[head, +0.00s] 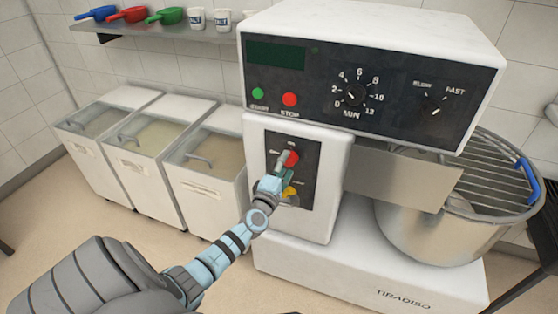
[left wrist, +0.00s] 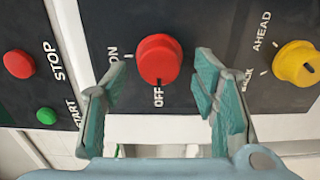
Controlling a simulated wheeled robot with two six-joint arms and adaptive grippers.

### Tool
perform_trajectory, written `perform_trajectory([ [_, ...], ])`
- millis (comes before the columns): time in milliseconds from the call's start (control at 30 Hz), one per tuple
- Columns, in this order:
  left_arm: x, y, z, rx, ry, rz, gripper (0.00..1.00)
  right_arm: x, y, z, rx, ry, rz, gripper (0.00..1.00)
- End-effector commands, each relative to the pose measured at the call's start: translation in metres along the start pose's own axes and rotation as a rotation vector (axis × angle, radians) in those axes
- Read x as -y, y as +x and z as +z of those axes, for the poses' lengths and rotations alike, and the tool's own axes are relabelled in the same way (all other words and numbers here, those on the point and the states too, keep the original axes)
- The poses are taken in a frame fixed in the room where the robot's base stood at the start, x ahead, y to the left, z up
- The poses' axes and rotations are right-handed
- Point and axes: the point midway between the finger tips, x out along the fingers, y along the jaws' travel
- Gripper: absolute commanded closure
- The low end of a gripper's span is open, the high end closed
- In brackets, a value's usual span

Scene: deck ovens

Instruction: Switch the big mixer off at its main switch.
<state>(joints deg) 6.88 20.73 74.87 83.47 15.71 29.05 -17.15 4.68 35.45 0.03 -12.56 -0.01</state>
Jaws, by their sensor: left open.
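The big mixer (head: 375,40) stands at the right. Its side panel carries a red main switch knob (head: 292,157), with a yellow knob (head: 290,192) below it. In the left wrist view the red knob (left wrist: 159,58) sits between the words ON and OFF. A small dark mark on its lower edge appears to point toward OFF. My left gripper (head: 284,168) is at the panel and partly covers the red knob in the head view. In the left wrist view its fingers (left wrist: 158,95) are open, one on each side below the knob, with nothing between them; contact cannot be told.
Above are green START (head: 258,93) and red STOP (head: 290,99) buttons and a timer dial (head: 357,95). The steel bowl (head: 430,235) with its wire guard is at the right. Lidded bins (head: 205,205) stand left, below a shelf (head: 160,30) with scoops and cups. Floor is clear in front of the bins.

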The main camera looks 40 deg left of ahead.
Motion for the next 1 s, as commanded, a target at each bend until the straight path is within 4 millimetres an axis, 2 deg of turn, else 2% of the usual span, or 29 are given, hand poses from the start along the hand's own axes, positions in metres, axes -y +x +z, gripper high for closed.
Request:
perform_trajectory([
  [200, 0.002, -0.060, 0.000, 0.002, -0.001, -0.005, 0.46, 0.001, 0.000, 0.000, 0.000, 0.000, -0.001, 1.00],
  [300, 0.001, -0.084, -0.001, 0.002, 0.000, -0.005, 0.46, 0.001, 0.000, 0.000, 0.000, 0.000, -0.001, 1.00],
  [400, 0.001, -0.100, -0.001, 0.000, 0.000, -0.004, 0.46, 0.001, 0.000, 0.000, 0.000, 0.000, -0.001, 1.00],
  [533, 0.001, -0.106, -0.001, 0.000, 0.000, -0.003, 0.46, 0.001, 0.000, 0.000, 0.000, 0.000, -0.001, 1.00],
  [1000, 0.001, -0.106, -0.001, 0.000, 0.004, -0.003, 0.46, 0.002, 0.000, 0.000, 0.000, 0.000, -0.002, 1.00],
])
